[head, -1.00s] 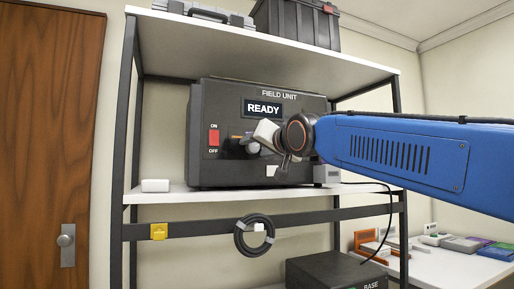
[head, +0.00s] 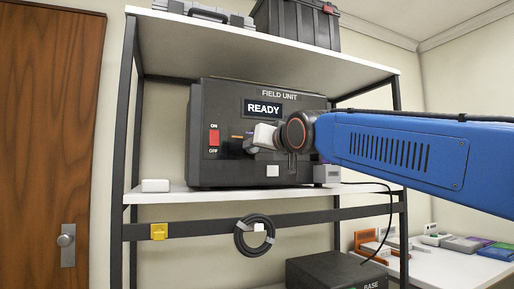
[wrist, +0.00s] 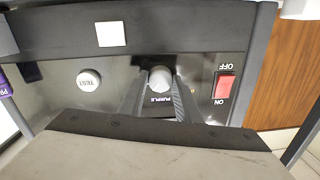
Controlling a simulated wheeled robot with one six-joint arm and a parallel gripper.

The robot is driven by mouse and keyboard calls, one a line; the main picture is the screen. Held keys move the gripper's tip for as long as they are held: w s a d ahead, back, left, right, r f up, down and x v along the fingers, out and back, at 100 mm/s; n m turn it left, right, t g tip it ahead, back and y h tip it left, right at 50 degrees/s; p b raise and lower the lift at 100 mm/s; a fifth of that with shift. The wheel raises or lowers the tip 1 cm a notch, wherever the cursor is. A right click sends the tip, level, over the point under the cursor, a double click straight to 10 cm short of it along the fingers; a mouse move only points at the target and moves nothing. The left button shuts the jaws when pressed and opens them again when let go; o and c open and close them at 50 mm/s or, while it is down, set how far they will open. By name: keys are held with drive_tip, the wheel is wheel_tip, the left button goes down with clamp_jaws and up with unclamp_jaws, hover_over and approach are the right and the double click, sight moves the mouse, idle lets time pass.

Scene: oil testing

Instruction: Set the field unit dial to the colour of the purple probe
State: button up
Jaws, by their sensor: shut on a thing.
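The black field unit (head: 225,165) stands on the middle shelf, and its screen (head: 264,108) reads READY. My gripper (wrist: 159,88) is shut on the white round dial (wrist: 160,76), with one finger on each side of it. The wrist view shows the unit's face upside down. A small label reading PURPLE (wrist: 161,100) shows by the dial, between the fingers. In the head view, my gripper hides the dial. A purple label (wrist: 5,86) with cut-off lettering shows at the left edge of the wrist view; I cannot tell whether it belongs to the purple probe.
The red ON/OFF switch (wrist: 225,86) and white TEST button (wrist: 89,80) flank the dial. A pale square (wrist: 110,34) is on the unit's face. A grey box (head: 326,174) stands beside the unit. Several items lie on the white table (head: 450,268) at right.

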drive_tip(key=shift+n+h, duration=0.3)
drive_tip(key=shift+n, duration=3.7)
drive_tip(key=shift+a, duration=0.1)
drive_tip(key=o, duration=1.1)
drive_tip(key=shift+c, duration=0.2)
drive_tip(key=shift+s, duration=0.1)
drive_tip(key=v, duration=1.7)
